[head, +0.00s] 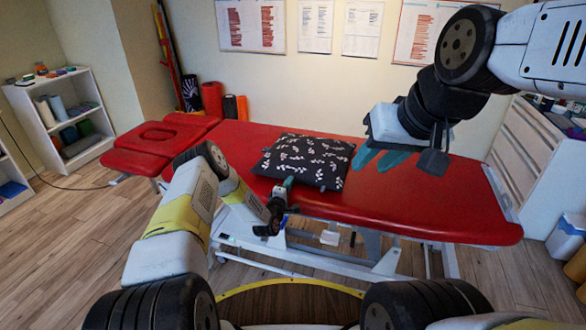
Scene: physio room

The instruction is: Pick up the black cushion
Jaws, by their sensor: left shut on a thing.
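The black cushion (312,161) with a white leaf pattern is on the red treatment table (450,205), in the middle of the head view. It looks flat; I cannot tell whether its front edge is raised. My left gripper (288,183) reaches in from the front, and its teal fingers are shut on the cushion's near edge, left of its middle. My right gripper (379,159) is above the table to the right of the cushion. Its teal fingers are apart, with nothing seen between them.
The table's right part is bare. Its lower red headrest section (152,141) is at the left. A white shelf unit (66,117) stands at the far left, and a white drawer cabinet (540,155) at the right. Red and black rolls (212,98) stand behind the table.

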